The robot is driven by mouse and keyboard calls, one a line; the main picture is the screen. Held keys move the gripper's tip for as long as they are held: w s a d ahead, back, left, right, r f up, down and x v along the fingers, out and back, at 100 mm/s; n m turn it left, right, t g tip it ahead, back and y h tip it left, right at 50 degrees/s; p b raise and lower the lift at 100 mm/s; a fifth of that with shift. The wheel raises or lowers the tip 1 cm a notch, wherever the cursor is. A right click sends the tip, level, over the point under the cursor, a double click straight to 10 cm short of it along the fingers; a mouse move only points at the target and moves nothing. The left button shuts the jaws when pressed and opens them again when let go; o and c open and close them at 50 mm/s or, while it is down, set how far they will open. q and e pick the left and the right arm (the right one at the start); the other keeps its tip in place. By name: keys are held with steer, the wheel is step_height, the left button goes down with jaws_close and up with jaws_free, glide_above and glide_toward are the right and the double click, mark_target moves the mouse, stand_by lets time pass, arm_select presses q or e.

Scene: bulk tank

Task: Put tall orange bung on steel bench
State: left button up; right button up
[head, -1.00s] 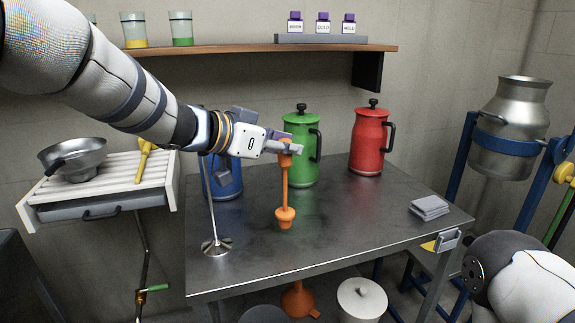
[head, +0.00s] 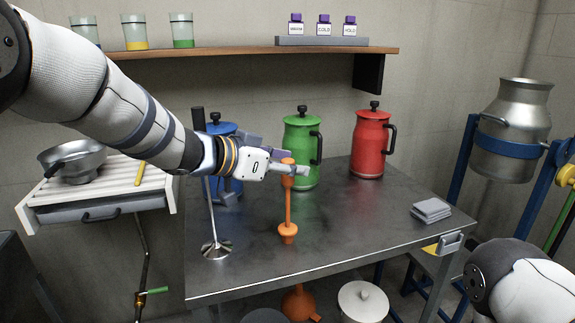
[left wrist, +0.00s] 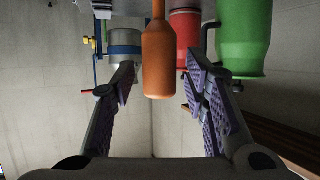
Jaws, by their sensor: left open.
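The tall orange bung (head: 288,210) is upright over the front middle of the steel bench (head: 340,222), its wide lower end appearing to rest on the bench top. My left gripper (head: 298,171) comes in from the left at the bung's upper end. In the left wrist view the bung (left wrist: 158,60) is between the two open fingers, with a gap on each side. The fingers partly hide the bung's top in the head view. My right gripper does not show.
A steel plunger (head: 215,246) stands left of the bung. Blue (head: 225,165), green (head: 301,150) and red (head: 370,143) lidded cans stand behind. Grey folded cloths (head: 431,209) lie at the right. The bench's front middle is mostly clear. A shelf (head: 230,52) runs above.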

arm_select(q)
steer(key=p+v, duration=0.2)
steer(key=v, duration=1)
steer(key=shift+r, duration=0.15)
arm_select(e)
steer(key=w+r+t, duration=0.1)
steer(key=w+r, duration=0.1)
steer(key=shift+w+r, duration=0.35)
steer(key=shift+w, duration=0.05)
arm_select(q)
steer(key=shift+w, duration=0.1)
